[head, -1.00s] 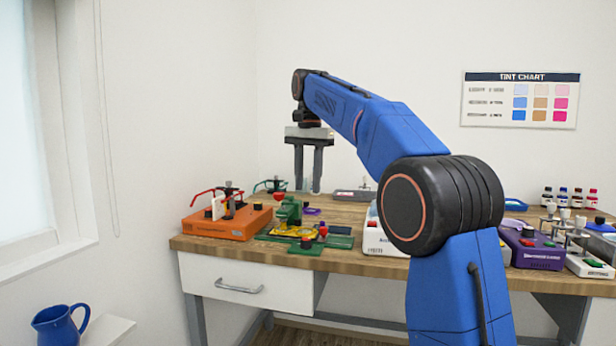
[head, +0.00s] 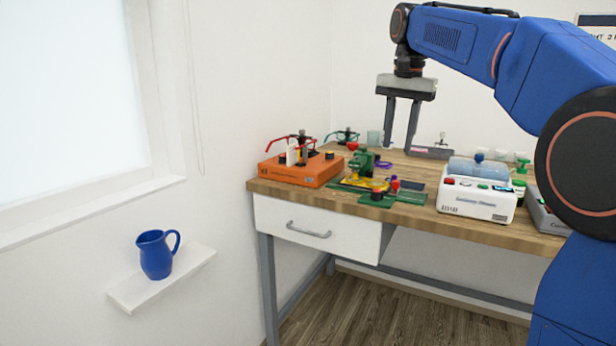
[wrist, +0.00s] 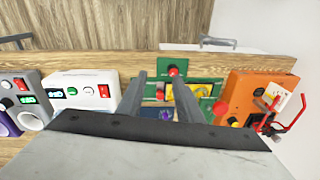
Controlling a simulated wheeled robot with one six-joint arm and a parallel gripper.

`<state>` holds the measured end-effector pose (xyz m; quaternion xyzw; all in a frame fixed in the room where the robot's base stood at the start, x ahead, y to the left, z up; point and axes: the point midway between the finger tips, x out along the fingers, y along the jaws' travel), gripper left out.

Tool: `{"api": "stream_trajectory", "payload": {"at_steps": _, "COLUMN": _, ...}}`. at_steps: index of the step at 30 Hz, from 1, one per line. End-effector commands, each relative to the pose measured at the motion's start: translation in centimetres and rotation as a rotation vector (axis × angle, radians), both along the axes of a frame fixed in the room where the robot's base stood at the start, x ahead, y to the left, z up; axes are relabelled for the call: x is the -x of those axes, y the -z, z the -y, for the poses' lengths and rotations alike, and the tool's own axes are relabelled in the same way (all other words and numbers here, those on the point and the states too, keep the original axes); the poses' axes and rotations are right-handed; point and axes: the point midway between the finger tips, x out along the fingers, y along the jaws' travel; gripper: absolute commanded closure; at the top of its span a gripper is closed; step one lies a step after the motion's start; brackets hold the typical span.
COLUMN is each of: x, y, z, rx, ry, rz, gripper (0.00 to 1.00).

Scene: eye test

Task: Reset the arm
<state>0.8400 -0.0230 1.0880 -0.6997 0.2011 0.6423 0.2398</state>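My gripper (head: 399,147) hangs from my blue arm in the head view, fingers pointing down above the workbench (head: 470,222). Its two fingers are apart with nothing between them, so it is open and empty. In the wrist view my gripper (wrist: 160,79) also shows two separated fingers, with the bench and a green-based device (wrist: 196,71) beyond them. The same green device (head: 378,186), with yellow and red parts, sits on the bench in the head view. No object is held.
An orange device (head: 300,170) with red-framed glasses stands at the bench's left end. A white device (head: 477,200) stands right of the green one. A blue jug (head: 155,254) stands on a small wall shelf (head: 190,272) at left. Floor shows below the bench.

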Motion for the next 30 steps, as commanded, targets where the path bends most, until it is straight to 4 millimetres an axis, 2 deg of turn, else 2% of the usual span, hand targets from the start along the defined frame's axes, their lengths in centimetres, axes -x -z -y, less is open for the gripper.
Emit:
{"api": "stream_trajectory", "payload": {"at_steps": 1, "x": 1.5, "y": 0.4, "z": 0.3, "rx": 0.002, "ry": -0.020, "rz": 0.012, "gripper": 0.67}}
{"api": "stream_trajectory", "payload": {"at_steps": 8, "x": 7.2, "y": 3.4, "z": 1.4, "rx": 0.018, "ry": -0.124, "rz": 0.069, "gripper": 0.67}}
{"api": "stream_trajectory", "payload": {"at_steps": 14, "x": 12.4, "y": 7.0, "z": 2.3, "rx": 0.037, "ry": -0.214, "rz": 0.118, "gripper": 0.67}}
{"api": "stream_trajectory", "payload": {"at_steps": 23, "x": 20.4, "y": 14.0, "z": 3.4, "rx": 0.076, "ry": -0.349, "rz": 0.189, "gripper": 0.67}}
{"api": "stream_trajectory", "payload": {"at_steps": 30, "x": 26.7, "y": 20.9, "z": 4.0, "rx": 0.116, "ry": -0.458, "rz": 0.242, "gripper": 0.67}}
